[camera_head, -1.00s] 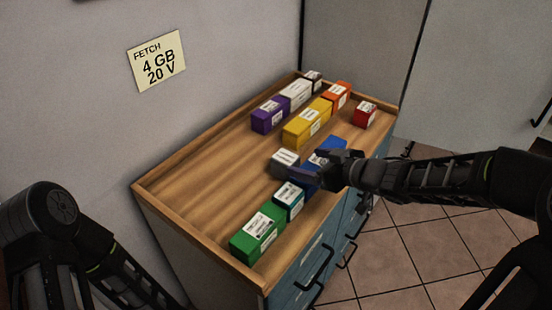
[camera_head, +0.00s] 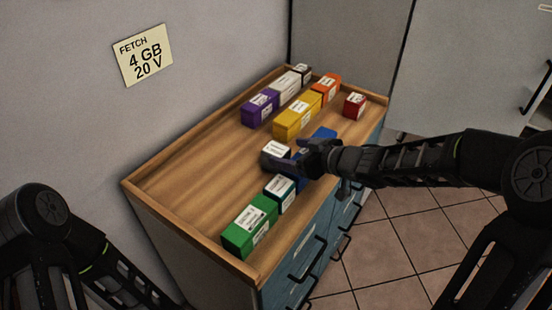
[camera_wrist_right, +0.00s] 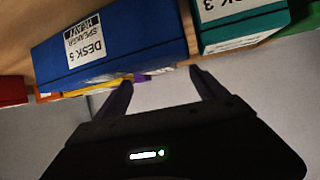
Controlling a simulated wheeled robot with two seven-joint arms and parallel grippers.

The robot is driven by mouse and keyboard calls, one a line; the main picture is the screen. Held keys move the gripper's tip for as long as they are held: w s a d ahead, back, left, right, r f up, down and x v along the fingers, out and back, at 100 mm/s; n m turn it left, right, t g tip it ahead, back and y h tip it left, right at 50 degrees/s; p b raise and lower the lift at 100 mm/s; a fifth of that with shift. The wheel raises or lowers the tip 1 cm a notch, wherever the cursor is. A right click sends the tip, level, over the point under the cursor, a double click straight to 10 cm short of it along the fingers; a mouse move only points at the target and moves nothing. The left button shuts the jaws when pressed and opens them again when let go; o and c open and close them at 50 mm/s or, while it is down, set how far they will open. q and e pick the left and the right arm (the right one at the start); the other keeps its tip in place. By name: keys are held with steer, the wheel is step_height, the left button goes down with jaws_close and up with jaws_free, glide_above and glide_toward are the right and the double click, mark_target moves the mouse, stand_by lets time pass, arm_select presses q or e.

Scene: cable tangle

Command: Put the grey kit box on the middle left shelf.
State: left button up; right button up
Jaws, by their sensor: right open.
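A small box with a white label on top (camera_head: 277,149), which looks like the grey kit box, stands on the wooden cabinet top (camera_head: 185,165). No shelf is clearly visible.
A blue box (camera_head: 323,134) and a teal box (camera_head: 280,194) stand close to the right gripper. A green box (camera_head: 248,226) is nearer; yellow (camera_head: 297,116), purple (camera_head: 260,107), orange (camera_head: 325,88) and red (camera_head: 355,105) boxes stand further back. The cabinet top's left part is clear.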

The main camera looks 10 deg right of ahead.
mark_target(278, 150)
steer(key=x, duration=0.4)
steer(key=shift+d+f+b, duration=0.1)
steer(key=shift+b, duration=0.2)
steer(key=c, duration=1.7)
